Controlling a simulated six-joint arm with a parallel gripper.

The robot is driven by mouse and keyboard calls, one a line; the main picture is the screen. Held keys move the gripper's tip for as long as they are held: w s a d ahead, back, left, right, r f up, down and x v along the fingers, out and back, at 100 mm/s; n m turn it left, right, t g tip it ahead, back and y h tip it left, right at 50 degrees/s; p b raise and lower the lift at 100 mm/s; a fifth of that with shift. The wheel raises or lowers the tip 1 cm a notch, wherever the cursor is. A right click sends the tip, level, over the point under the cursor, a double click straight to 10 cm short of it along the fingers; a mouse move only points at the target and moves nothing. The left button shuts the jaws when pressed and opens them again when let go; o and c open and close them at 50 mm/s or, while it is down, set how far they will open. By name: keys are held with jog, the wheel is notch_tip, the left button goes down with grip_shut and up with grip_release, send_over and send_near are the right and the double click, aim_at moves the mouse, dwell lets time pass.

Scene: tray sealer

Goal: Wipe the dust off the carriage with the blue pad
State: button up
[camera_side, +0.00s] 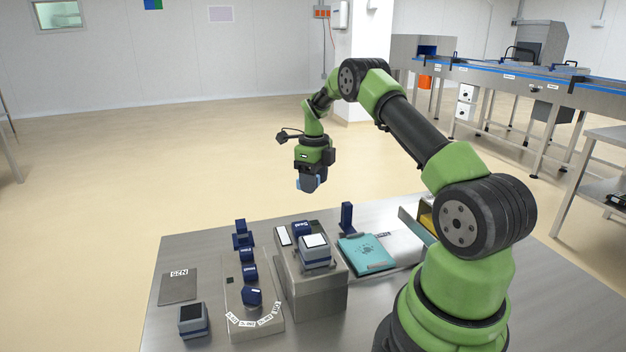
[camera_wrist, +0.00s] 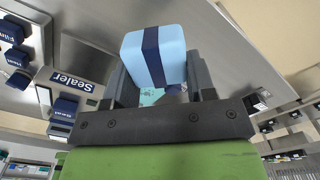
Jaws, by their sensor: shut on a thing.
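My gripper (camera_side: 309,178) is raised high above the back of the steel table. It is shut on the blue pad, a light blue block with a dark blue band, seen between the fingers in the wrist view (camera_wrist: 153,55). In the side view only a light blue bit of the pad (camera_side: 299,184) shows. A grey-blue block with a pale top (camera_side: 316,250) sits on the metal sealer box (camera_side: 318,297); it may be the carriage, but I cannot tell for sure. No dust can be made out at this size. The pad is apart from everything below.
A panel with dark blue knobs (camera_side: 252,297) and paper labels stands left of the sealer. A grey-blue block with a dark top (camera_side: 193,319) and a dark plate (camera_side: 178,287) lie further left. A teal packet (camera_side: 366,254) and a dark blue post (camera_side: 347,217) are right.

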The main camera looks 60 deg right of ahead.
jog(key=s+m, duration=0.3)
jog(key=s, duration=0.3)
jog(key=m, duration=0.6)
send_over(367, 246)
jog(key=shift+s+a+f, duration=0.1)
jog(key=shift+f, duration=1.8)
jog(key=shift+s+f, duration=0.1)
jog(key=shift+f, duration=1.75)
jog(key=shift+s+a+f, duration=0.2)
jog(key=shift+s+a, duration=0.25)
jog(key=shift+a, duration=0.05)
jog(key=shift+c, duration=0.3)
jog(key=shift+s+a+f, duration=0.1)
jog(key=shift+s+a, duration=0.85)
jog(key=shift+s, duration=0.05)
jog(key=shift+w+d, duration=1.55)
jog(key=shift+w, duration=0.05)
notch_tip(367, 246, up, 8)
jog(key=shift+r, duration=0.2)
jog(key=shift+s+a, duration=0.1)
